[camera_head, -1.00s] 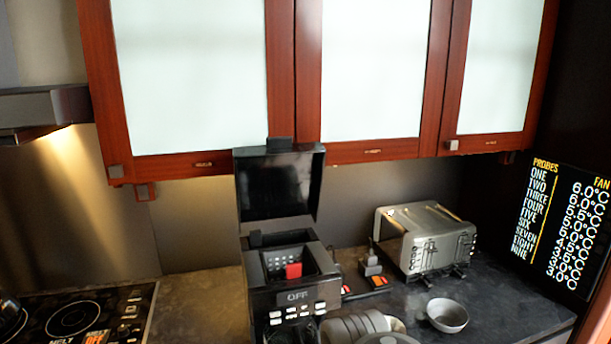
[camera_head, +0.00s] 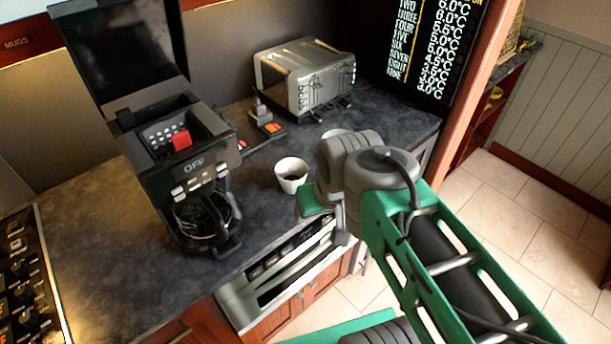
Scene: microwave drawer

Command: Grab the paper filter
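A small white cup-shaped thing (camera_head: 292,175), dark inside, stands on the dark counter in the middle of the head view. It looks like the paper filter. My gripper (camera_head: 316,203) is just right of and nearer than it, at the counter's front edge. My green and grey arm comes in from the lower right. The fingertips are partly hidden by my own wrist, and I cannot tell whether they are open or shut. I see no contact between gripper and filter.
The coffee machine (camera_head: 180,160) stands at left with its lid up, a red part inside and a glass jug (camera_head: 203,215) below. A toaster (camera_head: 305,78) stands behind. A small dark device (camera_head: 264,118) lies between. Bare counter lies left of the filter.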

